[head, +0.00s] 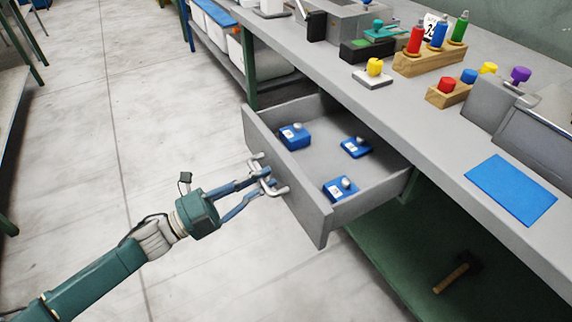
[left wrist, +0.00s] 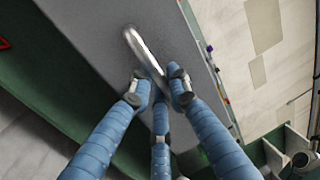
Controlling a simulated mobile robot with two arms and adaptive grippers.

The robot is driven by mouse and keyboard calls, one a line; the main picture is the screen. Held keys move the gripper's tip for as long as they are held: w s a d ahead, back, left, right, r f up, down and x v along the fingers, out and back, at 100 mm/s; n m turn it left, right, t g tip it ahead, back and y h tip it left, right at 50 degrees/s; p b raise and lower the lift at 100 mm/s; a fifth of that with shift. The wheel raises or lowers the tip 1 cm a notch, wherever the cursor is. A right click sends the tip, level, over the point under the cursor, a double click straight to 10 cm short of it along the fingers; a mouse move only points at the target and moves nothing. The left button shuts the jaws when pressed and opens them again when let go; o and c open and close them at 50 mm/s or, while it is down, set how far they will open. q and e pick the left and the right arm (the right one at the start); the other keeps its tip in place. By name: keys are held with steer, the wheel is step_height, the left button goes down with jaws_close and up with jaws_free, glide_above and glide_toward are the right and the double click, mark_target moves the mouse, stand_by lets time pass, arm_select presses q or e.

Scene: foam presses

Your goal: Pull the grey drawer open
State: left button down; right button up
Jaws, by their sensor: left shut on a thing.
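The grey drawer (head: 288,185) stands well out from under the grey workbench in the head view, and its inside shows. Its front has a metal bar handle (head: 280,191). My left gripper (head: 266,180) is shut on this handle, with its fingers on the bar. In the left wrist view the fingertips (left wrist: 160,88) close around the handle (left wrist: 144,48), against the grey drawer front (left wrist: 95,25). Several small blue boxes with grey knobs, such as one blue box (head: 295,137), lie in the drawer. My right gripper is not in view.
On the workbench (head: 400,130) stand a wooden block (head: 430,61) with coloured handles, a yellow-knobbed piece (head: 374,72) and a blue mat (head: 511,189). A hammer (head: 455,274) lies on the green lower shelf. The floor left of the drawer is clear.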

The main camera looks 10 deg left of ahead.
arm_select(q)
steer(key=r+p+v, duration=0.1)
steer(key=r+v, duration=0.1)
steer(key=v, duration=0.8)
steer(key=shift+s+a, duration=0.2)
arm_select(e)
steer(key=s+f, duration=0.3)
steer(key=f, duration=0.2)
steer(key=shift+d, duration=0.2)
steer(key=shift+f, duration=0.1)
arm_select(q)
steer(key=c, duration=1.7)
jaws_free()
steer(key=v, duration=1.2)
